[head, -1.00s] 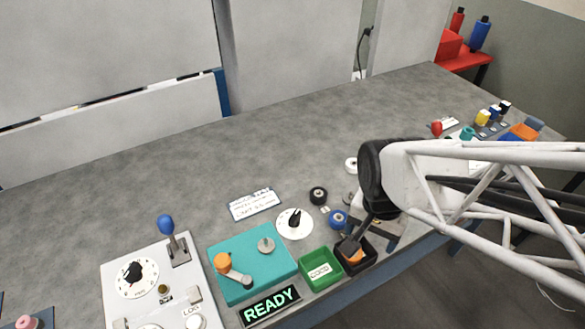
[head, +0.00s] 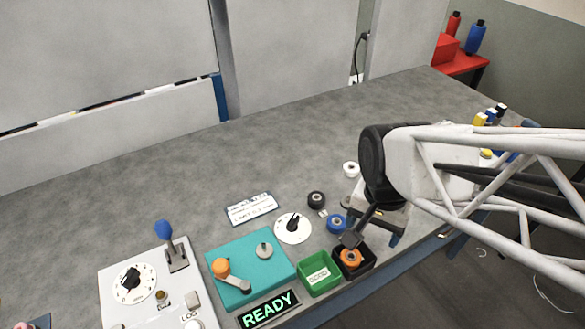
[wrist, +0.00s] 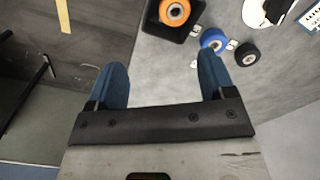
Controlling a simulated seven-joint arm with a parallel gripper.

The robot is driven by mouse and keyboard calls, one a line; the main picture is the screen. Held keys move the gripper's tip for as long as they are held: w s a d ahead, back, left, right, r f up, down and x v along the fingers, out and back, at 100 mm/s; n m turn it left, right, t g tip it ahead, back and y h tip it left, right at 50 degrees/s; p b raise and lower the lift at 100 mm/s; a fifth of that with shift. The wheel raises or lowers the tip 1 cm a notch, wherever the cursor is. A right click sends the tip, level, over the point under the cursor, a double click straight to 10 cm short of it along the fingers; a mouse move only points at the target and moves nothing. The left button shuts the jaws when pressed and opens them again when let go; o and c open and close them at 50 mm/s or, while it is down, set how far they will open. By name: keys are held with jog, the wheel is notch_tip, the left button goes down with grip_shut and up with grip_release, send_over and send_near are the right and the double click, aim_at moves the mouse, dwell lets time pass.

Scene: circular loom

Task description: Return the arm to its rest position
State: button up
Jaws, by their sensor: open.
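My gripper (wrist: 163,85) is open and empty in the wrist view, its two blue fingers well apart over the table edge. In the head view my arm reaches in from the right and its gripper (head: 375,225) hangs above the table near the black bin. An orange spool (head: 350,258) lies inside the black bin (head: 372,262); the spool also shows in the wrist view (wrist: 174,11). No object is between the fingers.
A green bin (head: 320,284) stands left of the black bin, beside a teal board (head: 228,252) with a crank. Blue (head: 336,223), black (head: 316,199) and white (head: 351,169) spools lie nearby. A lever panel (head: 128,290) is at left. The back of the table is clear.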

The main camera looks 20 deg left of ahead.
jog(key=shift+d+r, duration=0.1)
jog(key=s+d+r+n+t, duration=0.2)
jog(key=d+r, duration=0.6)
jog(key=d, duration=0.6)
jog(key=shift+s+d+r+t, duration=0.15)
jog(key=shift+s+r+t, duration=0.2)
jog(key=shift+s, duration=0.2)
dwell(1.6)
